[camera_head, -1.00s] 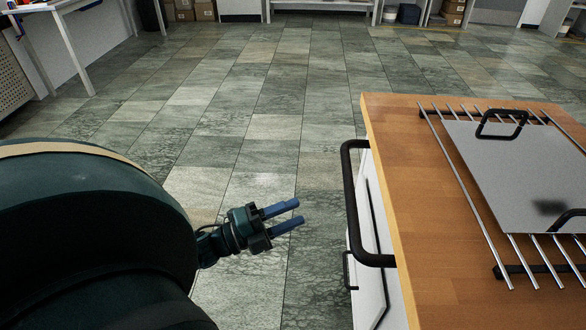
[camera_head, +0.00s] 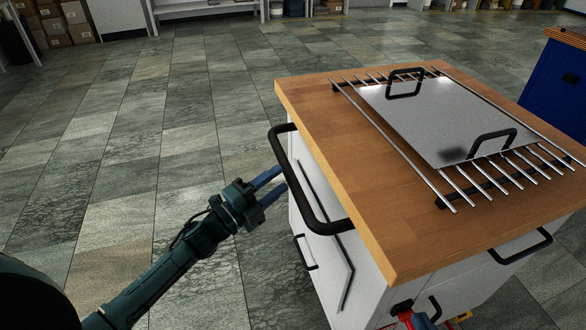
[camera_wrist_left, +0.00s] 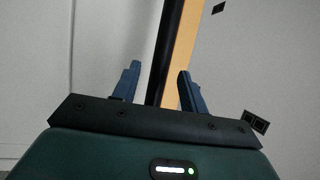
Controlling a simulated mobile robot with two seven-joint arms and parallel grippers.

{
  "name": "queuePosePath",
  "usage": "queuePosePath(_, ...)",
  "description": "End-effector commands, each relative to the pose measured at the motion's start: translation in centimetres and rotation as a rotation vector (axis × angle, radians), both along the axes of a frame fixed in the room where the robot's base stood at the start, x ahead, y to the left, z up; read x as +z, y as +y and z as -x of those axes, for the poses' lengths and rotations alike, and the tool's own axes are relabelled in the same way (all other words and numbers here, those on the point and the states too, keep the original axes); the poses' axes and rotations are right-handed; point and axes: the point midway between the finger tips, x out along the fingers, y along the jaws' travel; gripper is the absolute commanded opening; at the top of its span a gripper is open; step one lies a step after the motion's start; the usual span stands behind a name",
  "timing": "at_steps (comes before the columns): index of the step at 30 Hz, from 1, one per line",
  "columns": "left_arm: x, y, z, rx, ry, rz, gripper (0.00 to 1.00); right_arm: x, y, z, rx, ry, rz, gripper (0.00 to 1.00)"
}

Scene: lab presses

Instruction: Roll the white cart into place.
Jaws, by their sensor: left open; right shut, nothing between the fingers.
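The white cart (camera_head: 350,262) has a wooden top (camera_head: 400,228) and a black handle (camera_head: 292,182) on its left side. My left gripper (camera_head: 276,182) is open, with blue fingers pointing at that handle. The fingertips are close to the bar; I cannot tell whether they touch it. In the left wrist view, a dark bar (camera_wrist_left: 164,60) and the wood edge (camera_wrist_left: 183,50) appear between the open fingers (camera_wrist_left: 158,82).
A metal plate (camera_head: 420,118) with black handles lies on a rod rack (camera_head: 445,185) on the cart top. A blue cabinet (camera_head: 555,88) stands at the right. Boxes (camera_head: 60,22) and shelving (camera_head: 205,10) line the back. The tiled floor to the left is open.

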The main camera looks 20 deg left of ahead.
Motion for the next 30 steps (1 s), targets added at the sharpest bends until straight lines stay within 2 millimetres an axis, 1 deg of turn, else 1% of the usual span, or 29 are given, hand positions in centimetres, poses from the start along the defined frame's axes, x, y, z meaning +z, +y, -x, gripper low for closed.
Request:
queuePosePath(1, 0.3, -0.6, -1.0, -0.001, -0.005, 0.000, 0.43, -0.1, 0.0, 0.0, 0.001, 0.000, 0.002, 0.00)
queuePosePath(3, 0.5, -1.3, -2.1, -0.001, -0.003, 0.001, 0.43, -0.3, 0.0, 0.0, 0.002, 0.000, 0.005, 0.00)
queuePosePath(9, 0.9, -2.8, -4.3, 0.000, 0.000, 0.001, 0.43, -0.4, 0.1, -0.1, 0.005, 0.000, 0.010, 0.00)
queuePosePath(15, 1.1, -3.3, -5.0, 0.000, 0.001, 0.001, 0.43, -0.3, 0.2, -0.2, 0.008, -0.004, 0.011, 0.00)
queuePosePath(22, 1.1, -3.3, -5.0, 0.000, 0.001, 0.001, 0.43, -0.3, 0.2, -0.2, 0.009, -0.005, 0.011, 0.00)
queuePosePath(30, 1.1, -3.3, -5.0, 0.000, 0.000, 0.000, 0.21, -0.3, 0.2, -0.2, 0.010, -0.004, 0.009, 0.00)
